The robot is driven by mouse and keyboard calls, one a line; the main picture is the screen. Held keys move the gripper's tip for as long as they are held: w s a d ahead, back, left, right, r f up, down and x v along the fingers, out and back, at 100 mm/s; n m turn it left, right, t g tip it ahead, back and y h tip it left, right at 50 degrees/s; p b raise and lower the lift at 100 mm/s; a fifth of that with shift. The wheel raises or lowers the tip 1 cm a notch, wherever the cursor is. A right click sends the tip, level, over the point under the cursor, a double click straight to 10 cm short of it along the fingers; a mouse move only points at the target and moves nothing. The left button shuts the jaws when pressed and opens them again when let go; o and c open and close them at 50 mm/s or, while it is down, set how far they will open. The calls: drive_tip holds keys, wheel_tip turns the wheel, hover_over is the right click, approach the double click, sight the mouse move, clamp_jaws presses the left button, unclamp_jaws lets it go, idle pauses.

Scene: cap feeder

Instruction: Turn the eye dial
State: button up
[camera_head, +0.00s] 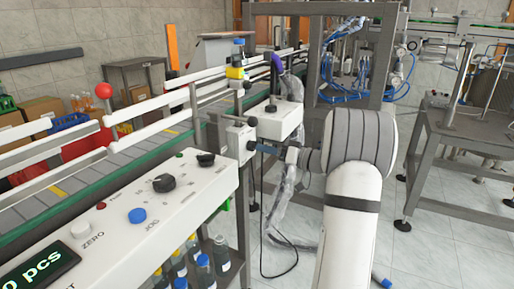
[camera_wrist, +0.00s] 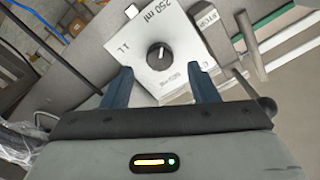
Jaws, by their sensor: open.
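In the wrist view a black round dial (camera_wrist: 160,56) with a white pointer line sits on a pale plate with printed marks, "250 ml" and "1 L" among them. I take it as the eye dial; its pointer is toward the upper part of the plate. My gripper (camera_wrist: 159,69) is open, its two blue fingers apart on either side of the dial's lower area and not visibly touching it. In the head view my gripper (camera_head: 268,149) is beside a small grey box (camera_head: 239,139) on the conveyor's side. The dial's face is not visible there.
A control panel (camera_head: 120,212) with a black knob, a blue button and a display fills the left front. The conveyor (camera_head: 75,185) with white rails runs behind it. A white box (camera_head: 280,119) stands just above my gripper. Bottles (camera_head: 203,266) stand below the panel.

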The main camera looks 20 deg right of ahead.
sight(254, 147)
drive_tip(key=x, duration=0.4)
drive_tip(key=shift+w+a, duration=0.1)
drive_tip(key=shift+a, duration=0.05)
drive_tip(key=shift+c, duration=0.4)
drive_tip(key=c, duration=0.9)
